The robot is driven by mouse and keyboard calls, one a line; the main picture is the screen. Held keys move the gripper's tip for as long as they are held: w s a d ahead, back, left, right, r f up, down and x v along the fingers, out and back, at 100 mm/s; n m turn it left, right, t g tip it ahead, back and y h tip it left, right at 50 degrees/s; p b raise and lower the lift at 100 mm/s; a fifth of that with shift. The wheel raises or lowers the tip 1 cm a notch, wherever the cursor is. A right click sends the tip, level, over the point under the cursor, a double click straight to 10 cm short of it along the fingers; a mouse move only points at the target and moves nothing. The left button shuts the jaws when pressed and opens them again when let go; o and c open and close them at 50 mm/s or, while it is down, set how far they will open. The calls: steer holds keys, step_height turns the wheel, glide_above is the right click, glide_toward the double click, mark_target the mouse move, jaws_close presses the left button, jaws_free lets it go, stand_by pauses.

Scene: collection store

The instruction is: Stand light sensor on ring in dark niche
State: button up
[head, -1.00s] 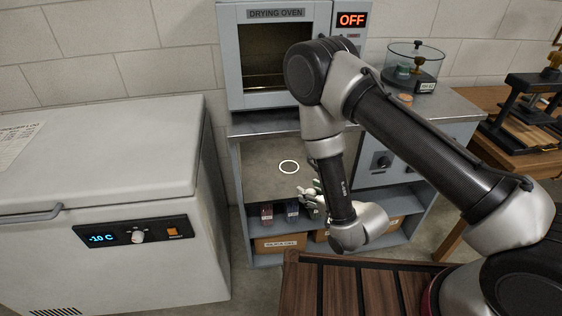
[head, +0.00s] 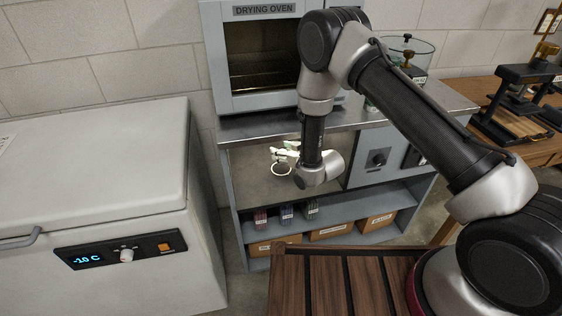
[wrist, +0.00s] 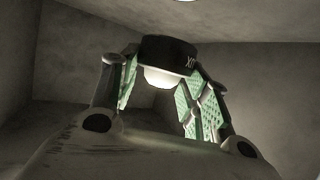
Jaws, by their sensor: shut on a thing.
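The light sensor (wrist: 168,54), a dark round body with a pale dome, is between the fingers of my gripper (wrist: 160,75) in the wrist view. The dome shows below the dark body in that picture. In the head view my gripper (head: 283,152) reaches into the niche (head: 252,180) under the drying oven, and the sensor is too small to make out. The white ring (head: 281,175) lies on the niche floor, close to the fingers and partly covered by them. I cannot tell the sensor's height above the floor.
The drying oven (head: 262,65) stands on the metal top above the niche. A shelf below holds small coloured items (head: 286,214) and boxes (head: 375,222). A freezer (head: 100,200) stands at left.

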steer(key=shift+w+a, duration=0.15)
steer(key=shift+w, duration=0.4)
steer(key=shift+w+a, duration=0.15)
steer(key=shift+w, duration=0.35)
steer(key=shift+w+f, duration=0.2)
steer(key=shift+f, duration=0.9)
step_height(320, 180, down, 4)
steer(key=shift+f, duration=0.25)
steer(key=shift+w+a+f, duration=0.1)
steer(key=shift+w+f, duration=0.05)
steer(key=shift+w, duration=0.05)
steer(key=shift+f, duration=0.1)
steer(key=o, duration=1.1)
steer(key=shift+s, duration=0.1)
steer(key=v, duration=1.2)
